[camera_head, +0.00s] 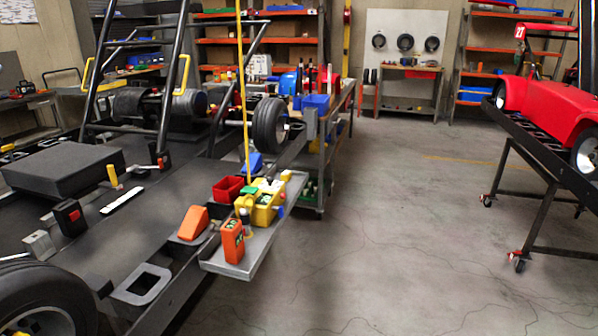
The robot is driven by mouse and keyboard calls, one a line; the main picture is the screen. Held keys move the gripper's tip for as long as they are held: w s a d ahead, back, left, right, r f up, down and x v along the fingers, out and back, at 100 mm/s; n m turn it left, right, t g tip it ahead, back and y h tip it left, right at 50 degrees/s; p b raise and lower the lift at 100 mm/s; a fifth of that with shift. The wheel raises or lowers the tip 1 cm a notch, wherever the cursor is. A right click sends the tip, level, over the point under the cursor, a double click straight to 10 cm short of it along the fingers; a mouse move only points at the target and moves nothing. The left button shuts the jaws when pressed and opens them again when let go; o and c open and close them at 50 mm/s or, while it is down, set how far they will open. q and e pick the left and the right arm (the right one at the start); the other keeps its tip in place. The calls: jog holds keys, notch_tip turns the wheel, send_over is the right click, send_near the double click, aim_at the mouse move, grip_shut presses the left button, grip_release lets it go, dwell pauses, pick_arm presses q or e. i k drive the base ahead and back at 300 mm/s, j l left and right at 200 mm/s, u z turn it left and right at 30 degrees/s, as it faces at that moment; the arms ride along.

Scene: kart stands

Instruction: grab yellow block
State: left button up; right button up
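A yellow block-like thing (264,214) sits on a grey metal side shelf (258,249) at the edge of the kart stand, near the middle of the view. Small green, white and dark items crowd its top and left side, so part of it is hidden. I cannot tell whether it is solid or a container. Neither of my grippers shows in the head view.
An orange box (233,242) stands in front of the yellow thing, an orange wedge (193,222) lies to the left, and a red bin (227,189) is behind-left. A thin yellow pole (243,90) rises behind. Open floor (400,240) lies right; a red kart (550,100) stands beyond.

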aim_at(286, 176)
jog(key=i+l, duration=1.4)
jog(key=l, duration=0.15)
jog(key=i+l+u, duration=0.15)
jog(key=i+l, duration=0.15)
jog(key=i+l+u, duration=0.2)
jog(key=l, duration=0.3)
jog(key=i, duration=0.05)
